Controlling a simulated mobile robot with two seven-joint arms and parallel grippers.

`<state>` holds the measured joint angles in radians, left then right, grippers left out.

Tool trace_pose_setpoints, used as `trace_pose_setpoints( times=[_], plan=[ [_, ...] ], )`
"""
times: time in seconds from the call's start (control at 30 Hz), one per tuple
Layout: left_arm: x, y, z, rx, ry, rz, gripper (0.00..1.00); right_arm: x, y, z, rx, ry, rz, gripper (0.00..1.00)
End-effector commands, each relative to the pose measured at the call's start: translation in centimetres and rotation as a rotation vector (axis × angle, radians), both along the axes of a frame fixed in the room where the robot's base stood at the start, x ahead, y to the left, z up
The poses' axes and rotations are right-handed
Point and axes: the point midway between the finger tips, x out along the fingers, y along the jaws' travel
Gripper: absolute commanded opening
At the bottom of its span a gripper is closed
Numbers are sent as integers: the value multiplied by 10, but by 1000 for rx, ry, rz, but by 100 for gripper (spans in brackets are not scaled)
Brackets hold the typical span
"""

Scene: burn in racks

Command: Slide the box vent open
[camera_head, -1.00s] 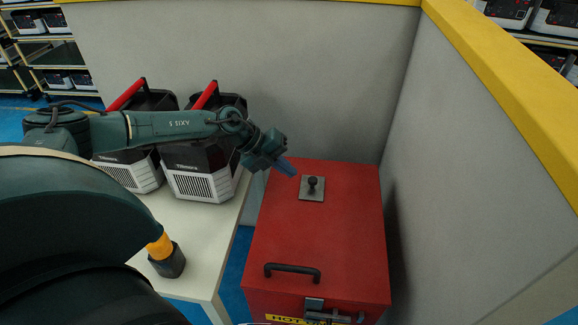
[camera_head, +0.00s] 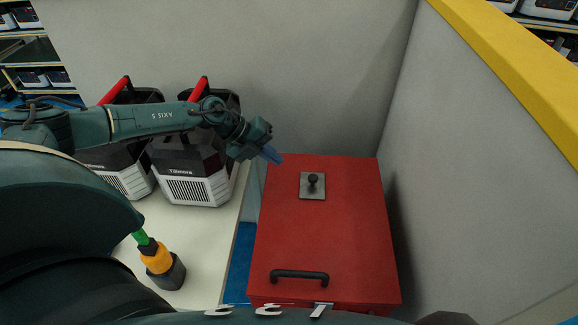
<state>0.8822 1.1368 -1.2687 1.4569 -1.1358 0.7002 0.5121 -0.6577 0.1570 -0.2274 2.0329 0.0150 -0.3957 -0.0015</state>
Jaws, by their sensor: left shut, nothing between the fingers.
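A red box (camera_head: 338,235) stands in the middle of the view. On its top, near the back, is the vent, a grey square plate (camera_head: 305,193) with a black knob (camera_head: 313,181) upright on it. A black bar handle (camera_head: 300,275) is near the front edge of the top. My left gripper (camera_head: 273,156) is shut and empty, with its blue fingertips beyond the box's back left corner, left of the knob and apart from it. My right gripper does not show.
A white table (camera_head: 205,285) left of the box holds two black and white machines (camera_head: 195,190) with red handles and a dark cylinder with an orange collar (camera_head: 158,262). Grey wall panels (camera_head: 480,180) with a yellow rim close off the back and right.

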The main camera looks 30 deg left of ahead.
Motion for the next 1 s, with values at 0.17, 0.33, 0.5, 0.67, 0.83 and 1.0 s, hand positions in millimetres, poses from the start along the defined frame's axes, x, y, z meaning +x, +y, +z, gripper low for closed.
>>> trace_pose_setpoints(
  times=[0.17, 0.33, 0.5, 0.67, 0.83, 1.0],
  plan=[
    [11, -17, -20, -2, 1, -3, 0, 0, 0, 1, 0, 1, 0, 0],
    [23, -35, -44, -2, 1, -2, 0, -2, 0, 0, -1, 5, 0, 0],
    [32, -47, -62, 0, 1, -1, 0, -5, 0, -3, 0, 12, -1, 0],
    [35, -52, -69, 0, 1, -1, 0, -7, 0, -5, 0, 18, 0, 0],
    [36, -53, -70, 1, 1, 0, 0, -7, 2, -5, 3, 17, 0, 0],
    [36, -53, -70, 0, 0, 0, 0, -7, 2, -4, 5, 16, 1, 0]
  ],
)
